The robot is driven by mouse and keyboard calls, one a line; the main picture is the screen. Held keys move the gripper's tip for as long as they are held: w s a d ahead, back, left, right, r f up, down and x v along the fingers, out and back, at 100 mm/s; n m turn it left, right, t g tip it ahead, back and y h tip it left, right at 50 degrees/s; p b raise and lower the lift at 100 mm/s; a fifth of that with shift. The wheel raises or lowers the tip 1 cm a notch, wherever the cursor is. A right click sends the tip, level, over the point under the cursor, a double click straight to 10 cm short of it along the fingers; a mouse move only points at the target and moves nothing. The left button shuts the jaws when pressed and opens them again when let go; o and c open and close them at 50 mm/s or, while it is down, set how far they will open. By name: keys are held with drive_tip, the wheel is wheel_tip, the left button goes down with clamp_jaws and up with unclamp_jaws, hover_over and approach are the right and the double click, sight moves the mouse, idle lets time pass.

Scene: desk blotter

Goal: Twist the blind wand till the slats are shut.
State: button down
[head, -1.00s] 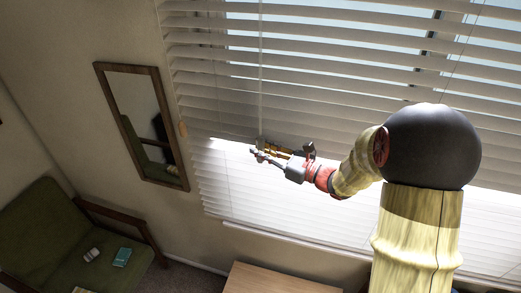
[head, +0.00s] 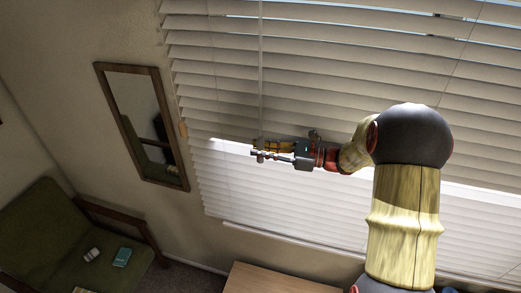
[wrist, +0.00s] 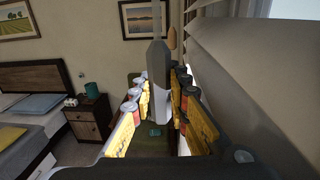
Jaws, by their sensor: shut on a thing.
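The blind (head: 330,75) hangs across the window in the head view. Its upper slats are tilted and overlap for the most part, with thin strips of blue light between some near the top right. The thin pale wand (head: 261,65) hangs down the left part of the blind to my gripper (head: 257,150). In the wrist view the wand (wrist: 157,65) has a thick grey lower end standing upright between the fingers of my gripper (wrist: 161,95). The gripper is shut on it. The fingers hide part of the wand's grip.
A wood-framed mirror (head: 145,125) hangs on the wall left of the blind. A green armchair (head: 45,235) with small items stands lower left. A wooden top (head: 280,280) lies below the sill. The wrist view shows a bed (wrist: 30,115) and nightstand (wrist: 88,122).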

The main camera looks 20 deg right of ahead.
drive_tip(key=c, duration=1.7)
unclamp_jaws()
wheel_tip(320, 180, up, 10)
